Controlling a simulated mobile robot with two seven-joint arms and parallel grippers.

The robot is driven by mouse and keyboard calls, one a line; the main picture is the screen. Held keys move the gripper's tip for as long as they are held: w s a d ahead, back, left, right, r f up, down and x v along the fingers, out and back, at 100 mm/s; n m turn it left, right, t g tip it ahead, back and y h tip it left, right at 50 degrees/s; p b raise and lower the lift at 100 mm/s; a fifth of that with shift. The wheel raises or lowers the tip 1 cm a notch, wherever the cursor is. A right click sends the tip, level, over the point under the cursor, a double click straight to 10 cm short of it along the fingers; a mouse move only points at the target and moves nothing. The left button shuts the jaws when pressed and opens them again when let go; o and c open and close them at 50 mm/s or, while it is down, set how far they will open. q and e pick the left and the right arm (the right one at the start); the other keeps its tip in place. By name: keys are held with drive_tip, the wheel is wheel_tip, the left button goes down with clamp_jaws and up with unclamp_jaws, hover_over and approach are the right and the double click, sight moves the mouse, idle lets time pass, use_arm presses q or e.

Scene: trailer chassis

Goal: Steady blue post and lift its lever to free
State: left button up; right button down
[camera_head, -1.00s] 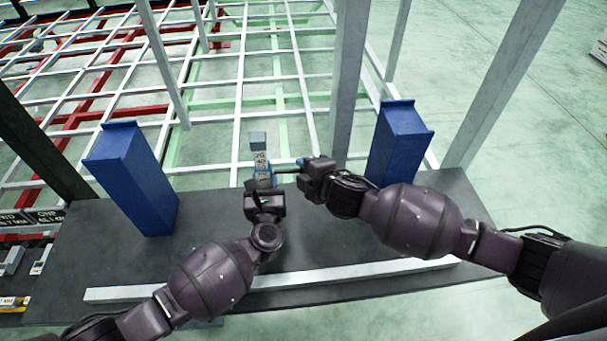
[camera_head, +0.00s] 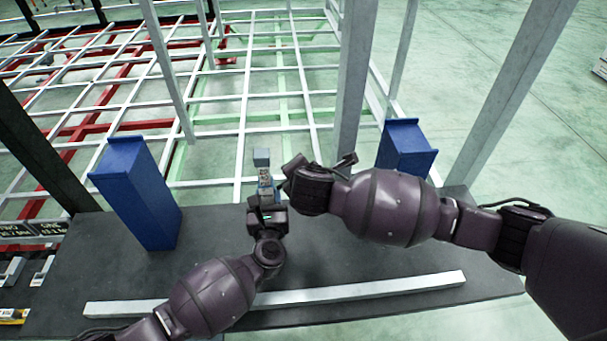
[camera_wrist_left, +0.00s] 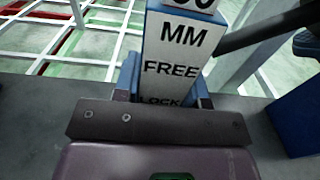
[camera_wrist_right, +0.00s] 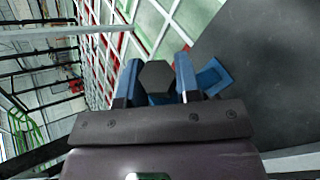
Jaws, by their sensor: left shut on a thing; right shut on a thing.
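A small post (camera_head: 264,178) with a grey top and a printed label stands upright on the dark bench. In the left wrist view its label face (camera_wrist_left: 178,48) reads "MM", "FREE" and "LOCK", with blue sides. My left gripper (camera_head: 266,203) is shut on the post low down, its fingers on either side. A dark lever (camera_wrist_left: 262,28) runs from the post up to the right. My right gripper (camera_head: 288,176) is shut on the lever, whose dark hexagonal end (camera_wrist_right: 156,77) shows between its fingers. The lever is mostly hidden in the head view.
Two tall blue blocks stand on the dark bench (camera_head: 210,270), one at left (camera_head: 140,195) and one at right (camera_head: 405,150), partly behind my right arm. A pale bar (camera_head: 290,295) lies along the front. Grey uprights and a white-and-red frame (camera_head: 110,90) stand behind.

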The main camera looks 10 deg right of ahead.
drive_tip(key=shift+a+r, duration=0.55)
drive_tip(key=c, duration=1.1)
unclamp_jaws()
drive_tip(key=shift+d+f, duration=0.2)
drive_tip(key=shift+d, duration=0.05)
drive_tip(key=v, duration=1.2)
